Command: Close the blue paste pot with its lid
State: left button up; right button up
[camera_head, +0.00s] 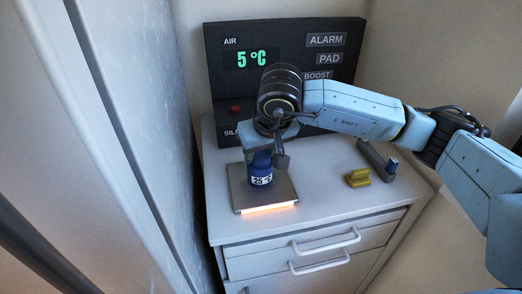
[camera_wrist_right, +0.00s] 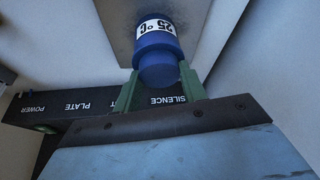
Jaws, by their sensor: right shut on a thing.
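The blue paste pot (camera_head: 261,174), with a white "25 °C" label, stands upright on a square metal plate (camera_head: 284,190). The pot also shows in the right wrist view (camera_wrist_right: 155,29). My right gripper (camera_head: 268,152) points down over the pot and hides its top in the head view. In the right wrist view its two green fingers (camera_wrist_right: 160,88) are shut on a rounded blue piece, seemingly the lid (camera_wrist_right: 158,72), at the pot's top end. I cannot tell whether the lid is fully seated. My left gripper is not in view.
The plate's front edge (camera_head: 268,209) glows orange. A yellow piece (camera_head: 358,178) and a dark grey bar (camera_head: 374,158) with a small blue-topped item (camera_head: 392,166) lie to the right. A black panel (camera_head: 284,62) reading 5 °C stands behind. The cabinet top's front right is clear.

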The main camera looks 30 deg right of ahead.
jog(key=o, duration=1)
jog(key=shift+f, duration=0.1)
jog(key=shift+o, duration=0.2)
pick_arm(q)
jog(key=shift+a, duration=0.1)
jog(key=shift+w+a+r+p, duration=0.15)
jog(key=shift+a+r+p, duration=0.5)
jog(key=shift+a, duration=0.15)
pick_arm(e)
jog(key=v, duration=1.3)
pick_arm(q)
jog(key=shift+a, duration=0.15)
pick_arm(e)
jog(key=shift+s+d, duration=0.1)
